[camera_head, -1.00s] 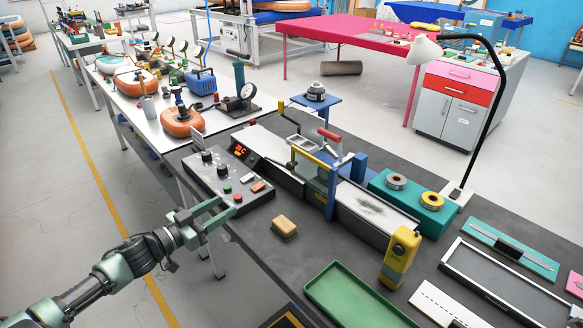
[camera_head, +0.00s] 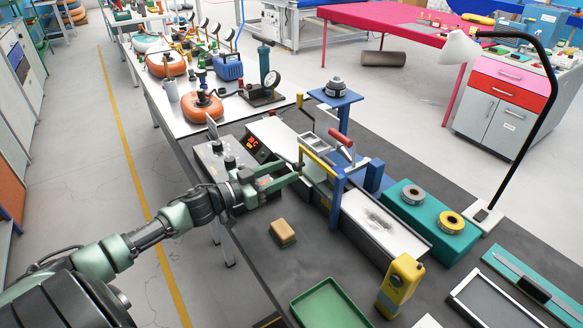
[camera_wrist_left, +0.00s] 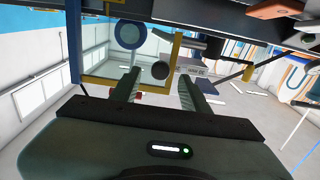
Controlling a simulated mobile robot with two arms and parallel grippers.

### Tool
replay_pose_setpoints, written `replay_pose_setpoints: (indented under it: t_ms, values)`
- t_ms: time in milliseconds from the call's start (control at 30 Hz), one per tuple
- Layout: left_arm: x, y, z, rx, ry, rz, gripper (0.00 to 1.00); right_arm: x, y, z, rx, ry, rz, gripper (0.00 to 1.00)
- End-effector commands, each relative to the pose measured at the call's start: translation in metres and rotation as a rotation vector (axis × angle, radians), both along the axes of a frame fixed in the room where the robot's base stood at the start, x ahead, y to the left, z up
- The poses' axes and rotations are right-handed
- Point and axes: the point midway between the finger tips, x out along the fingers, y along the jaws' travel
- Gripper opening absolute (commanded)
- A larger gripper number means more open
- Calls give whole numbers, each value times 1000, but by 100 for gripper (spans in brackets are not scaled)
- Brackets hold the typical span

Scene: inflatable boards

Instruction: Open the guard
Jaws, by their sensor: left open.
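The guard, a yellow-edged frame (camera_head: 318,161), stands over the sealing machine in the middle of the bench, beside a blue upright (camera_head: 337,204). My left gripper (camera_head: 291,173) is open, over the far side of the control box and close to the guard's left side. In the left wrist view, the guard's yellow bar (camera_wrist_left: 101,84) crosses just beyond the open fingers (camera_wrist_left: 160,92). A round black knob (camera_wrist_left: 160,70) shows between the fingers, with nothing gripped. I cannot tell whether the fingers touch the guard. My right gripper is not in view.
A tan block (camera_head: 282,233) and a yellow handheld device (camera_head: 400,284) are on the bench in front. A teal block with tape rolls (camera_head: 428,222) and a lamp (camera_head: 462,46) stand at right.

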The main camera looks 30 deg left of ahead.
Motion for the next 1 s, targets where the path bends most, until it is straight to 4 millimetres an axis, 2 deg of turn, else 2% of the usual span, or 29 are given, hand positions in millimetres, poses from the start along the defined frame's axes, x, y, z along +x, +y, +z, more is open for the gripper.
replay_pose_setpoints:
  t_ms: [200,367,567,733,1000]
  values:
    - [21,-8,1,-2,-1,1,46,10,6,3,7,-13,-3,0]
    - [25,-10,0,1,0,0,46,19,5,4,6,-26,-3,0]
    - [25,-10,0,1,0,0,46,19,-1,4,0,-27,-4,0]
    - [25,-10,0,0,0,0,1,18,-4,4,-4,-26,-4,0]
    - [25,-10,0,0,0,0,0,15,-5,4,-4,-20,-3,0]
